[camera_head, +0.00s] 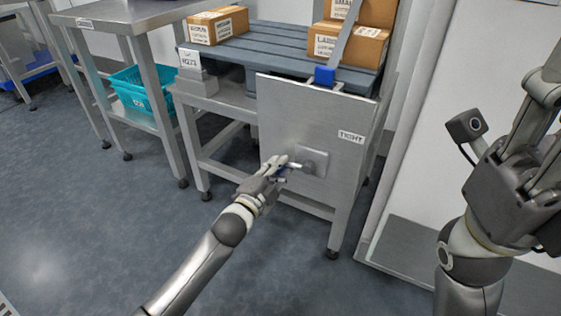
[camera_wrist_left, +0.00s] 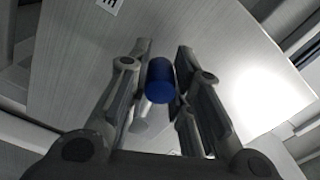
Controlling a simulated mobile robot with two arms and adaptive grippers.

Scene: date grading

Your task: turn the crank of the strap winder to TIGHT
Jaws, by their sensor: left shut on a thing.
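The strap winder is a grey metal panel (camera_head: 290,120) on the front of a table, with a small square plate (camera_head: 311,153) that carries the crank. A TIGHT label (camera_head: 350,136) is at the panel's upper right. The crank arm (camera_head: 297,166) points left from its hub. My left gripper (camera_head: 284,167) is shut on the crank's blue handle (camera_head: 282,171). In the left wrist view the blue handle (camera_wrist_left: 160,80) sits between the two fingers (camera_wrist_left: 161,90). My right gripper (camera_head: 530,165) is raised at the right, apart from the winder; its fingertips are partly cut off by the frame.
A grey pallet (camera_head: 270,48) with cardboard boxes (camera_head: 217,25) is on the table above the panel. A strap (camera_head: 345,35) runs down to a blue buckle (camera_head: 324,75). A teal basket (camera_head: 142,90) is on the left table's shelf. The floor at left is clear.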

